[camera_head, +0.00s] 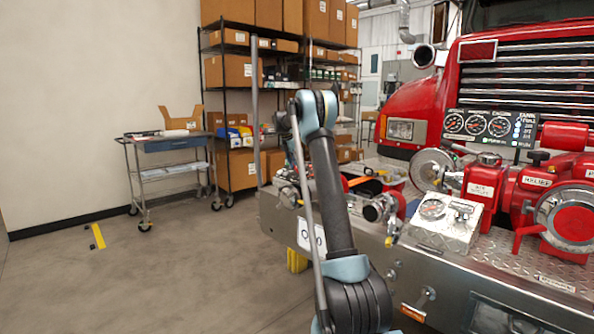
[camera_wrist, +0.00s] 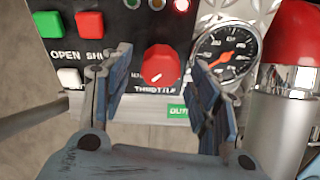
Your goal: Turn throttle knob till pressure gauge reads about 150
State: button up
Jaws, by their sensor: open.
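The red throttle knob (camera_wrist: 158,66) sits on a black panel above the label "THROTTLE" in the wrist view, with a light mark near its lower edge. My gripper (camera_wrist: 163,52) is open, with one finger left and one right of the knob. The fingers appear apart from it; the exact depth gap is hard to tell. The round pressure gauge (camera_wrist: 226,52) is just right of the knob, partly behind the right finger. Its orange needle shows, but the numbers are too small to read surely. In the head view my arm hides the gripper and knob.
Green (camera_wrist: 48,24), red (camera_wrist: 89,24) and white (camera_wrist: 69,78) buttons lie left of the knob. A red-topped metal cylinder (camera_wrist: 284,100) stands at right. The red truck (camera_head: 425,105) and its steel bumper (camera_head: 375,250) fill the right. Open floor (camera_head: 170,270) lies left.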

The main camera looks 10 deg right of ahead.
jog(key=shift+x, duration=0.75)
jog(key=shift+c, duration=0.2)
jog(key=c, duration=1)
jog(key=shift+a, duration=0.1)
